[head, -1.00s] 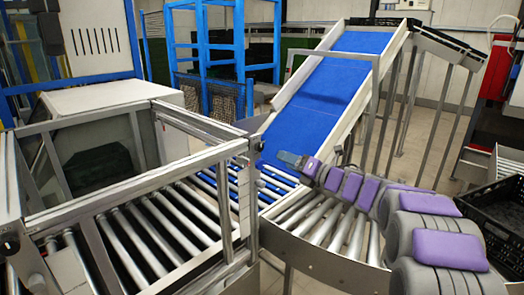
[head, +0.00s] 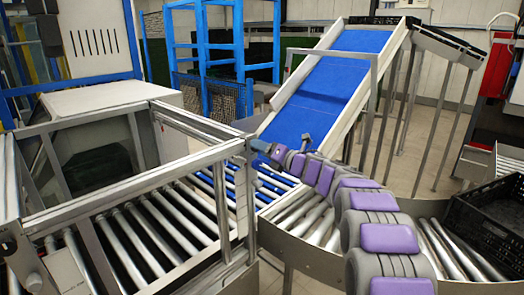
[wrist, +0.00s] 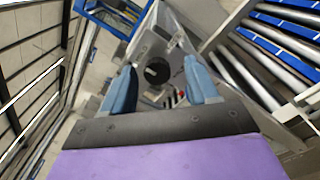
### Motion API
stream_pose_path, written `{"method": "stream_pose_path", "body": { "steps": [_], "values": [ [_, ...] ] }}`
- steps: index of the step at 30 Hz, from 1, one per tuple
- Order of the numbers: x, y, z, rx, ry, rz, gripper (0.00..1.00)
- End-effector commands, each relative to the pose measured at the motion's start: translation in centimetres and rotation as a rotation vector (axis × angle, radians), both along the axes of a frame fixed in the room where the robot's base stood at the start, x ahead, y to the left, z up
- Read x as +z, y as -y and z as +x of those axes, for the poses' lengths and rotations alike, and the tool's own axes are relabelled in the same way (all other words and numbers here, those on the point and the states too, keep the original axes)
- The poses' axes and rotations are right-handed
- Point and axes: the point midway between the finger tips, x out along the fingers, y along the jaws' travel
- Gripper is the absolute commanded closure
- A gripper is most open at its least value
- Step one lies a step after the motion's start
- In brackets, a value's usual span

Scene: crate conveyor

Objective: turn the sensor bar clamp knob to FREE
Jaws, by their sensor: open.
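My gripper (head: 260,146) is at the end of the grey and purple arm, beside the metal frame's corner post (head: 246,195) in the head view. In the wrist view my gripper (wrist: 160,82) is open, with its two blue fingers apart. A round black knob (wrist: 157,71) on a grey bracket shows between and beyond the fingertips. The fingers do not appear to touch it. The knob's pointer and any FREE marking are too small to read. In the head view the knob is too small or hidden behind the gripper to make out.
A roller conveyor (head: 150,232) runs below the metal frame, and a blue belt incline (head: 325,92) rises behind. Curved rollers (head: 450,250) lie under my arm. A black crate (head: 497,192) sits at the right. The frame's rails and post stand close to my gripper.

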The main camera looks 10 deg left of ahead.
Motion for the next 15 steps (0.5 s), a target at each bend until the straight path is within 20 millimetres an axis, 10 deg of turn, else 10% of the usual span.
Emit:
{"method": "stream_pose_path", "body": {
  "steps": [15],
  "values": [
    [-0.14,-0.52,-0.01,0.002,-0.001,-0.004,0.81]
  ]
}}
